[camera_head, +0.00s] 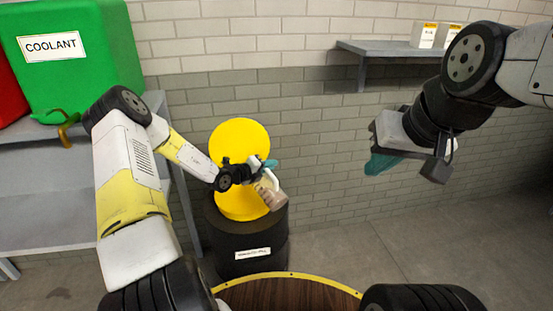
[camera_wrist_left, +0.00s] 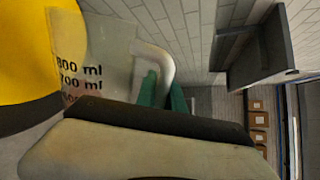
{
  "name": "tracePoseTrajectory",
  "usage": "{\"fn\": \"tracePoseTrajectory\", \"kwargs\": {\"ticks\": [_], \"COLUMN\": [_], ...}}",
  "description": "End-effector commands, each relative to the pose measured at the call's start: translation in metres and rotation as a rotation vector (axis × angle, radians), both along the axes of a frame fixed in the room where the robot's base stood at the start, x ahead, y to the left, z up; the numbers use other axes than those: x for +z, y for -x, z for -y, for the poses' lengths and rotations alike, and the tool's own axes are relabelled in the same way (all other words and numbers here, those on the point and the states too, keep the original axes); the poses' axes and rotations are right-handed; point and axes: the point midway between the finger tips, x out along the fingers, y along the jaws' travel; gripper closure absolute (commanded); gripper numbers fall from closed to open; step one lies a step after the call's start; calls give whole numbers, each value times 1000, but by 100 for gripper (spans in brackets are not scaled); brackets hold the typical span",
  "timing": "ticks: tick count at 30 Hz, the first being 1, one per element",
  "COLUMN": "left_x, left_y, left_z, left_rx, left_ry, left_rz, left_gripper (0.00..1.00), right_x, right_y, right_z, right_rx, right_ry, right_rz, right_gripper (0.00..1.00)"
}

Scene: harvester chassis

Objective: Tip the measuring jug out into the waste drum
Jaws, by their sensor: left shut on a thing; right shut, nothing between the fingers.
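The measuring jug (camera_head: 272,197) is small and pale brown, and it tilts above the waste drum's yellow top. The left wrist view shows the jug's clear wall (camera_wrist_left: 112,48) with dark ml marks and its pale handle (camera_wrist_left: 166,65). My left gripper (camera_head: 264,168) is shut on the handle, its green fingers (camera_wrist_left: 163,95) around it. The waste drum (camera_head: 242,245) is black with a white label, and its round yellow lid (camera_head: 238,138) stands up behind. My right gripper (camera_head: 382,164) is shut and empty, in the air at right.
A green coolant container (camera_head: 90,75) and a red one (camera_head: 8,95) stand on a grey shelf unit (camera_head: 45,210) at left. A wall shelf (camera_head: 390,48) with small white boxes is at upper right. The floor right of the drum is clear.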

Motion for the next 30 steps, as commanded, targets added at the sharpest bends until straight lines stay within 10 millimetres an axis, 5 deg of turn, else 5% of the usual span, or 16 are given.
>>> {"fn": "tracePoseTrajectory", "kwargs": {"ticks": [18,30], "left_x": [-28,-19], "left_y": [-24,-43], "left_z": [-25,-44], "left_rx": [1,0], "left_ry": [220,360], "left_rz": [-208,-343], "left_gripper": [100,100], "right_x": [0,0], "right_y": [0,0], "right_z": [0,0], "right_rx": [0,0], "right_ry": [0,0], "right_rz": [0,0], "right_gripper": [100,100]}}
